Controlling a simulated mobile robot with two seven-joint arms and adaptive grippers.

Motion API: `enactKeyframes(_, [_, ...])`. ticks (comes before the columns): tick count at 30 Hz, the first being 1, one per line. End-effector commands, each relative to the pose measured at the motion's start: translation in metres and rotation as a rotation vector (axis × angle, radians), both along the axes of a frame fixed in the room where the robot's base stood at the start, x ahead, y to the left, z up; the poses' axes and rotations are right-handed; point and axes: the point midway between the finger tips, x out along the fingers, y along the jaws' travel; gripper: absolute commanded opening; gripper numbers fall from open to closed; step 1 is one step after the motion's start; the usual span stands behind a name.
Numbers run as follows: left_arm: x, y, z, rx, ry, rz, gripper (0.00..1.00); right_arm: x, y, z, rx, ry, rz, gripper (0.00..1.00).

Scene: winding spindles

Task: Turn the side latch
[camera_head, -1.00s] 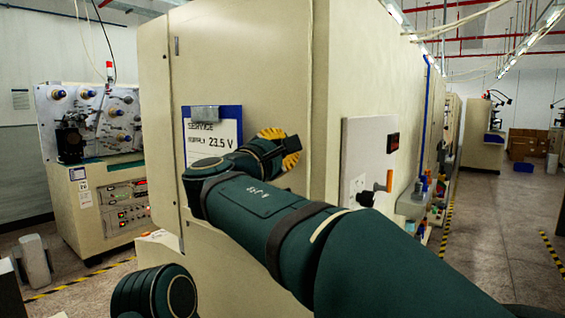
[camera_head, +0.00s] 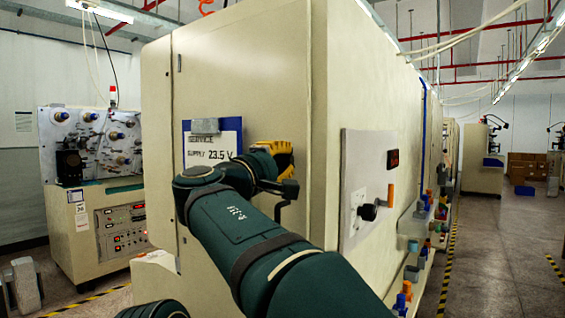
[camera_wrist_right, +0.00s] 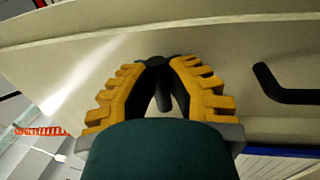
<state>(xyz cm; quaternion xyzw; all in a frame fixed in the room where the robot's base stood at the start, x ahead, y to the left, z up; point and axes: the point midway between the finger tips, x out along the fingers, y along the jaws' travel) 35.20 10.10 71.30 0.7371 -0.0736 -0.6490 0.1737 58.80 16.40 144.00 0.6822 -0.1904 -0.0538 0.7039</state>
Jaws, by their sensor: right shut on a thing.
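My right gripper (camera_head: 284,153) comes in from below with its yellow ribbed fingers at the beige cabinet's front panel, near the vertical edge. In the right wrist view the fingers (camera_wrist_right: 159,62) converge on a small dark stem (camera_wrist_right: 163,98) that shows between them, and they are shut on it. It looks like a latch lever, but its far end is hidden by the fingers. A second dark bent handle (camera_wrist_right: 280,88) stands on the panel beside the fingers, apart from them; in the head view it shows just below the gripper (camera_head: 283,205). My left gripper is out of view.
A service sign (camera_head: 213,143) reading 23.5 V hangs left of the gripper. A control plate (camera_head: 368,190) with a dark knob and orange lever is on the cabinet's right side. Coloured bobbins stand below it. Another machine (camera_head: 100,200) is at left; the aisle at right is clear.

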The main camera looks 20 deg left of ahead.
Motion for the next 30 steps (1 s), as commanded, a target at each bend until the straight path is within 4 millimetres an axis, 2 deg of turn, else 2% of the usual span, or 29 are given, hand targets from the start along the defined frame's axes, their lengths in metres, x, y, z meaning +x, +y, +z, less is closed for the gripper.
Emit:
enactKeyframes(14, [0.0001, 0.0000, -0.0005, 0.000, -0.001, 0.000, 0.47, 0.0001, 0.0001, -0.0002, 0.013, -0.005, 0.000, 0.00])
enactKeyframes(15, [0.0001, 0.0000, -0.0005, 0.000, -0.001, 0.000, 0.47, 0.0001, 0.0001, -0.0002, 0.013, -0.005, 0.000, 0.24])
enactKeyframes(17, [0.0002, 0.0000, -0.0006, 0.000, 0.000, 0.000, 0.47, 0.0001, 0.0001, -0.0002, 0.012, -0.004, 0.001, 0.45])
enactKeyframes(26, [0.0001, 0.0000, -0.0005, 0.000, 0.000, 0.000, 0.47, -0.0003, 0.0002, -0.0002, 0.011, -0.004, 0.000, 0.46])
enactKeyframes(30, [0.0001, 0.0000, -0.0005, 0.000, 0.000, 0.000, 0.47, -0.0086, 0.0039, -0.0016, 0.010, -0.004, 0.002, 0.46])
